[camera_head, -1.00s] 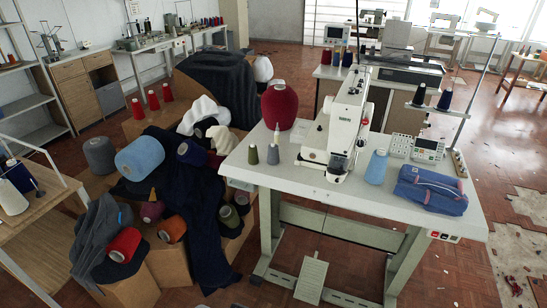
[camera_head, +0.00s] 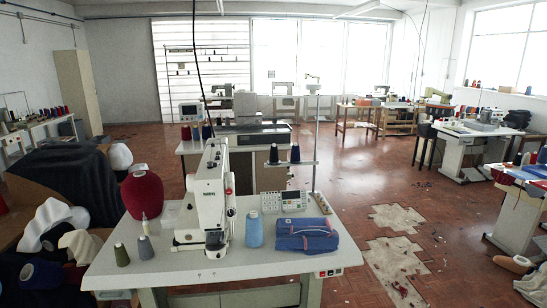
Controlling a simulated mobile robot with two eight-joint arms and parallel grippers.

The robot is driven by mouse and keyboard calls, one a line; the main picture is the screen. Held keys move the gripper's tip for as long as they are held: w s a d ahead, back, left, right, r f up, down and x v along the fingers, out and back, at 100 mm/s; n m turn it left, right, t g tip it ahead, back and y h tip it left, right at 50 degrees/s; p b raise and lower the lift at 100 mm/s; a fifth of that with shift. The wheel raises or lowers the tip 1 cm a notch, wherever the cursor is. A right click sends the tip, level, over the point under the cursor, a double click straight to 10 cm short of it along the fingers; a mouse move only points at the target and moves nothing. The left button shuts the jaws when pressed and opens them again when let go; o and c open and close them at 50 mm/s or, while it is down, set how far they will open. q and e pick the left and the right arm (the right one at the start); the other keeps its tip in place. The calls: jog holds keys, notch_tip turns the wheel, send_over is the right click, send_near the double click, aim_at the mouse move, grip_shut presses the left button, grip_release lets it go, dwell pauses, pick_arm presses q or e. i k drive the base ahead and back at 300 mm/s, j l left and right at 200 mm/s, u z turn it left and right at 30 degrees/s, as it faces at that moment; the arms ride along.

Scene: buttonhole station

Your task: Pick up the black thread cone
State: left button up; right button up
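Two very dark, near-black or navy thread cones, the left one (camera_head: 274,154) and the right one (camera_head: 295,153), stand on the thread stand (camera_head: 315,165) at the back right of the near sewing table (camera_head: 180,277). A dark olive-grey cone (camera_head: 121,254) and a grey cone (camera_head: 145,247) stand on that table's left front. I cannot tell for certain which cone is black. Neither of my grippers is in view.
The sewing machine (camera_head: 209,200) stands mid-table, with a large red cone (camera_head: 142,194), a light blue cone (camera_head: 254,229) and a blue pouch (camera_head: 303,234) around it. Fabric and cones crowd the left. Floor (camera_head: 362,180) is open to the right, with broken patches (camera_head: 397,218).

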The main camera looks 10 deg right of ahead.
aim_at(274, 156)
jog(key=i+l+z, duration=0.2)
jog(key=l+z, duration=0.15)
jog(key=i+l+z, duration=0.55)
jog(key=z, duration=0.2)
jog(key=i+l+z, duration=0.25)
jog(key=z, duration=0.2)
jog(key=i+l+z, duration=0.15)
jog(key=i+z, duration=0.15)
jog(key=z, duration=0.15)
jog(key=i+l+u, duration=0.2)
jog(key=i, duration=0.25)
jog(key=i+u, duration=0.15)
jog(key=i, duration=0.3)
jog(key=i+l+u, duration=0.2)
jog(key=i, duration=0.25)
jog(key=i+u, duration=0.2)
jog(key=u, duration=0.2)
jog(key=i+u, duration=0.2)
jog(key=u, duration=0.2)
jog(key=i+u, duration=0.2)
jog(key=u, duration=0.15)
jog(key=i+l+u, duration=0.15)
jog(key=u, duration=0.25)
jog(key=i+u, duration=0.25)
jog(key=u, duration=0.25)
jog(key=i+l+u, duration=0.25)
jog(key=u, duration=0.2)
jog(key=i+l+u, duration=0.25)
jog(key=u, duration=0.25)
